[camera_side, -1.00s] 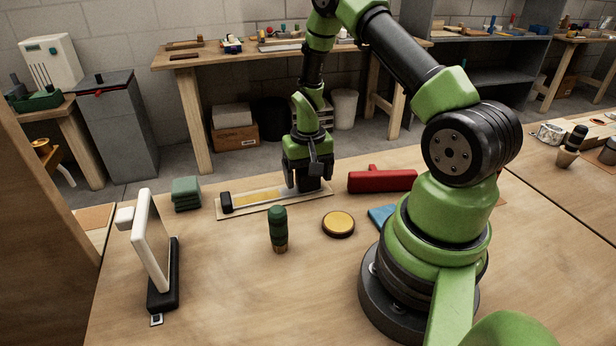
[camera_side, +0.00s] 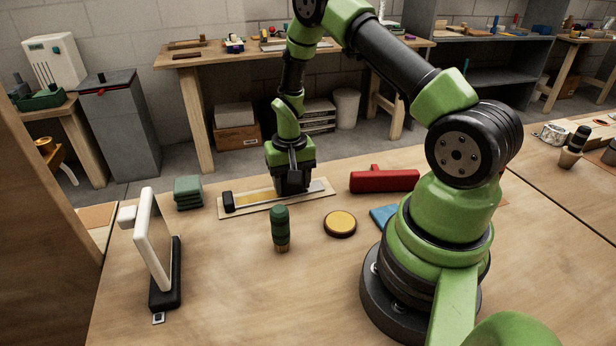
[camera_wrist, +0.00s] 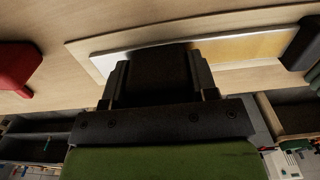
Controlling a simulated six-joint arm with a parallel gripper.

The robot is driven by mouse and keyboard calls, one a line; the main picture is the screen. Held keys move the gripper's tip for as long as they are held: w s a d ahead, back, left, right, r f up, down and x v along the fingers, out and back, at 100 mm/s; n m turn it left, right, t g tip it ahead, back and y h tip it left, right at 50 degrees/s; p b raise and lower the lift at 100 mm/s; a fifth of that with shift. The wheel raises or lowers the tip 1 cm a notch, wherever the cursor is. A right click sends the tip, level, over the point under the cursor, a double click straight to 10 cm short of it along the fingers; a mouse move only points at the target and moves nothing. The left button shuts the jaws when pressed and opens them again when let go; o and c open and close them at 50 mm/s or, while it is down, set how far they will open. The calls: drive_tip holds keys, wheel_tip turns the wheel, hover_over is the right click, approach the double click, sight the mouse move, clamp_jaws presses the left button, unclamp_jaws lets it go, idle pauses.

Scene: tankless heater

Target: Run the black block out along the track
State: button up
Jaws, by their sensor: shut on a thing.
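The track (camera_side: 262,194) is a flat strip on a pale board, yellow toward the left and silver at the right, with a black end piece (camera_side: 229,202) at its left end. My gripper (camera_side: 292,188) is over the right-hand part of the track, pointing down. It is shut on the black block (camera_wrist: 155,75), which sits between the fingers in the wrist view. In the side view the block is hidden by or merges with the dark fingers. In the wrist view the silver and yellow strip (camera_wrist: 245,47) runs past the block toward the black end piece (camera_wrist: 304,46).
A red object (camera_side: 384,181) lies right of the track. A green-black cylinder (camera_side: 280,229) and a yellow disc (camera_side: 340,223) stand in front. A blue cloth (camera_side: 383,216) lies by my base.

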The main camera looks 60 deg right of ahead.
sight(268, 195)
drive_tip(key=w+a, duration=0.3)
drive_tip(key=w, duration=0.1)
drive_tip(key=shift+a, duration=0.4)
drive_tip(key=o, duration=1.3)
drive_tip(key=shift+s, duration=0.1)
wheel_tip(268, 195, up, 10)
